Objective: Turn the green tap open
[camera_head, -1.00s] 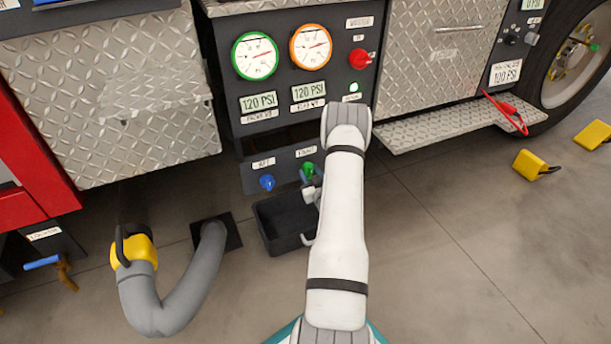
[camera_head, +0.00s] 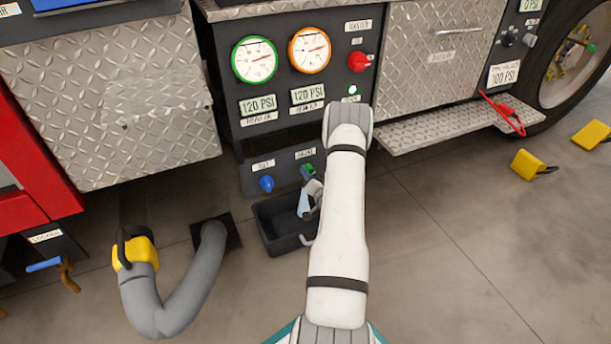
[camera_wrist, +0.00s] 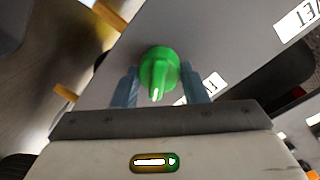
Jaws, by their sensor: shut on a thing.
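The green tap (camera_head: 308,169) is on the lower dark panel, right of a blue tap (camera_head: 266,183). My gripper (camera_wrist: 162,80) is at the green tap, with its two blue-grey fingers on either side of the knob; the knob (camera_wrist: 158,68) also shows in the wrist view, its white-marked handle pointing down toward the palm. The gripper is shut on it. In the head view my arm and wrist hide part of the tap.
Two round gauges (camera_head: 254,60) and a red knob (camera_head: 358,62) are on the panel above. A grey hose with a yellow coupling (camera_head: 135,253) stands left of the tray. A metal step (camera_head: 440,128) juts out right.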

